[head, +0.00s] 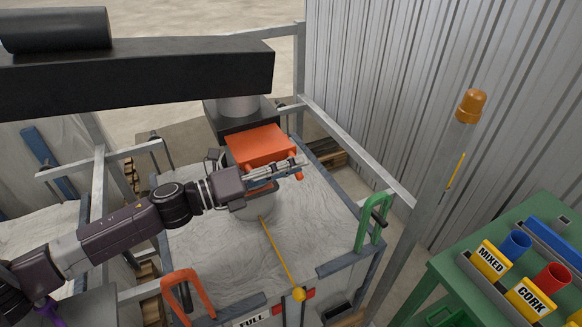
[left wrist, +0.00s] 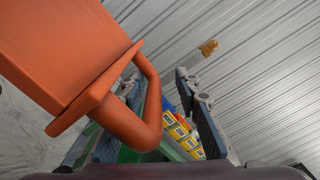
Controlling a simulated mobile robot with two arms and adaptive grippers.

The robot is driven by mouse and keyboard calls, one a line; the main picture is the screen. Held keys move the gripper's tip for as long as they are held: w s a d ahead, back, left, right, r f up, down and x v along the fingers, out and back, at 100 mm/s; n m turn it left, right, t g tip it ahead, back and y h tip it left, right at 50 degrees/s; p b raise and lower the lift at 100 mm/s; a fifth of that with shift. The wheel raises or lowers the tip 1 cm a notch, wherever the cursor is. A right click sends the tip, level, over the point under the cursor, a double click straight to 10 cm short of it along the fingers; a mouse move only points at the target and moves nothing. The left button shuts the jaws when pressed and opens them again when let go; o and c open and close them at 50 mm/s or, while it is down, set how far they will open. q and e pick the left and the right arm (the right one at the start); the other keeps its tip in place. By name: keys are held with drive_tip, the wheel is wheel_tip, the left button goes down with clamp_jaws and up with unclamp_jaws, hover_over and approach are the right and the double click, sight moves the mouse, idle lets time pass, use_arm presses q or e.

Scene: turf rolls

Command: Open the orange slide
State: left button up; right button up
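The orange slide (head: 260,144) is a flat plate under the dark spout above the bin, with an orange handle on its near side. My left gripper (head: 297,168) is at that handle, just in front of the plate. In the left wrist view the slide (left wrist: 55,50) fills the upper left, and its bent handle (left wrist: 145,125) reaches in beside the left finger, partly covering it. The two fingers (left wrist: 158,82) are apart, with a gap to the right of the handle. I cannot tell whether a finger touches the handle. My right gripper is not in view.
A large bin with pale crinkled lining (head: 210,250) lies below. A green handle (head: 372,222) and another orange handle (head: 187,292) stand at its edge. A yellow ball (head: 299,295) ends a thin yellow line. A post with an amber lamp (head: 471,106) and green table (head: 440,268) stand right.

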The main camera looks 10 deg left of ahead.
use_arm(q)
drive_tip(key=shift+f, duration=0.1)
drive_tip(key=shift+s+a+f, duration=0.1)
drive_tip(key=shift+a, duration=0.1)
drive_tip(key=v, duration=1.1)
drive_tip(key=shift+s+a, duration=0.2)
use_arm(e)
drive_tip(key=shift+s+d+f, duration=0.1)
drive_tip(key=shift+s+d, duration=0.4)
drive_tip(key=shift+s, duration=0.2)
